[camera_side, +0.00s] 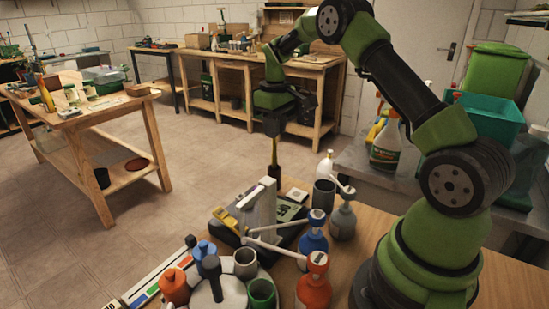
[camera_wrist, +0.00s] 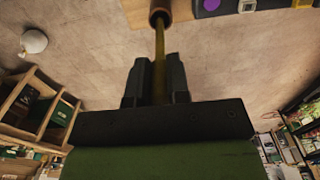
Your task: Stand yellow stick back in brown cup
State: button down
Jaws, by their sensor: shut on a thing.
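My gripper (camera_side: 274,130) points down above the table and is shut on the yellow stick (camera_side: 275,152). The stick hangs upright and thin below the jaws. The wrist view shows the stick (camera_wrist: 160,48) between the two dark fingers (camera_wrist: 158,80), with its far end at the mouth of the brown cup (camera_wrist: 158,10). The brown cup (camera_side: 273,171) is small and partly hidden behind a pale upright block in the side view. I cannot tell whether the tip is inside the cup or just above it.
The pale block (camera_side: 258,207) stands close in front. A grey cup (camera_side: 324,194), pump bottles (camera_side: 313,248) (camera_side: 342,217) and a green cup (camera_side: 262,294) crowd the wooden table. Open floor (camera_side: 180,200) lies beyond its edge.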

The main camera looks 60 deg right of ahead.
send_over(275, 168)
jog(key=shift+w+d+f, duration=0.1)
jog(key=shift+d+f, duration=0.05)
jog(key=shift+f, duration=1.2)
jog(key=shift+w+d+f, duration=0.1)
jog(key=shift+f, duration=1.25)
jog(key=shift+f, duration=0.1)
jog(key=c, duration=1.1)
grip_release()
